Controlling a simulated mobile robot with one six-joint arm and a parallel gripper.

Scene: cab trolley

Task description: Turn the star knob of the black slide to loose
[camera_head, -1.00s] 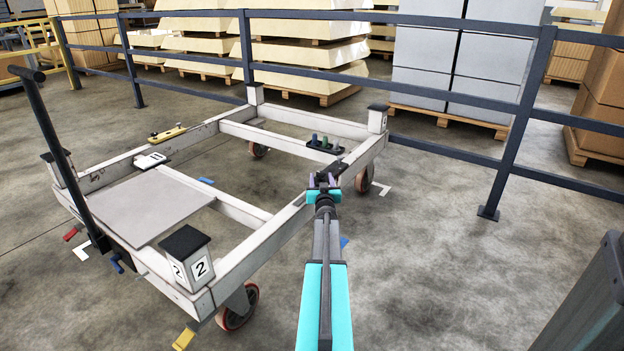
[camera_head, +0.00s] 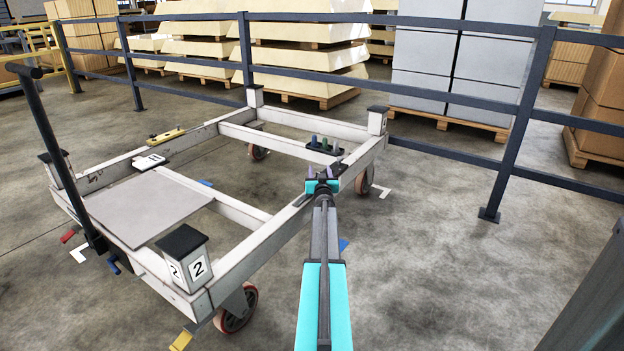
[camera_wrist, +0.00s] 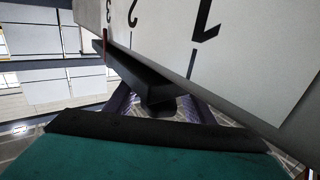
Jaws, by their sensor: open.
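In the wrist view, the black slide (camera_wrist: 125,72) is a dark bar along the lower edge of a white scale face with the numbers 1, 2 and 3. A dark knob-like part (camera_wrist: 158,104) sits below it, in shadow; its star shape cannot be made out. My gripper (camera_wrist: 158,112) is open, with a purple finger on either side of that part. I cannot tell whether the fingers touch it. In the head view, my gripper (camera_head: 322,173) is at the near right side rail of the white trolley (camera_head: 262,243) and hides most of the slide there.
A post marked 2 (camera_head: 190,262) stands at the near corner, a tall push handle (camera_head: 58,160) at left. A dark railing (camera_head: 515,130) runs behind.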

